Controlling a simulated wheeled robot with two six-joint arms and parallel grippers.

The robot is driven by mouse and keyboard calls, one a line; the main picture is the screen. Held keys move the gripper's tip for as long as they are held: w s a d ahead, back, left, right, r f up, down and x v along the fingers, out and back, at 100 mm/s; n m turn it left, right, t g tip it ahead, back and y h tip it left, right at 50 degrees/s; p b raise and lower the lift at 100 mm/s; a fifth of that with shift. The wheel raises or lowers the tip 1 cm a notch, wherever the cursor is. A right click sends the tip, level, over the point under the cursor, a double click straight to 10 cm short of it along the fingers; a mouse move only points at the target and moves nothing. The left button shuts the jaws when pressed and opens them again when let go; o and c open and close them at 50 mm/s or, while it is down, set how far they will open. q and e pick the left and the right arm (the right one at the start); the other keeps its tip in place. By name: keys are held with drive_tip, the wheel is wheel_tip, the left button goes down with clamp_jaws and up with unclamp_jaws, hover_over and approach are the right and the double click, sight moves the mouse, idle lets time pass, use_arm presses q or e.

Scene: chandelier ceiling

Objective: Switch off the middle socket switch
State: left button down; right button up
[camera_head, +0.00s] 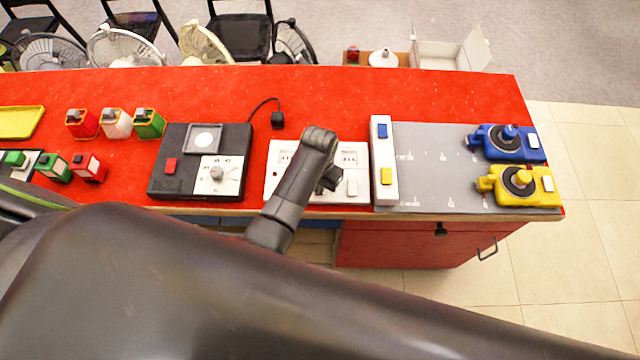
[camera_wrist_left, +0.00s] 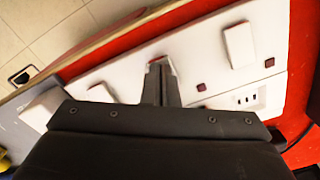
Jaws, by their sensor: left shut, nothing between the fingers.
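The white socket panel (camera_head: 274,160) lies on the red table, with sockets along its far side and switches along its near side. One white switch (camera_head: 352,187) shows at its right end. In the left wrist view, a raised white switch (camera_wrist_left: 240,45) is right of the fingers and another (camera_wrist_left: 43,108) is at the left. My left gripper (camera_head: 329,181) is shut and empty, pointing down over the middle of the panel. Its fingertips (camera_wrist_left: 161,66) are at the middle switch, which they mostly hide. I cannot tell whether they touch it. My right gripper is not in view.
A black box with a dial (camera_head: 216,174) stands left of the panel. A white strip with blue and yellow buttons (camera_head: 384,155) and a grey mat (camera_head: 430,170) with blue and yellow devices lie to the right. A black plug (camera_head: 278,120) is behind the panel.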

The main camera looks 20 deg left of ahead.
use_arm(q)
drive_tip(key=shift+f, duration=0.1)
wheel_tip(320, 180, up, 3)
drive_tip(key=p, duration=0.2)
drive_tip(key=shift+w+f+p, duration=0.1)
drive_tip(key=shift+f+p, duration=0.05)
drive_tip(key=shift+p, duration=0.15)
drive_tip(key=shift+r, duration=2.15)
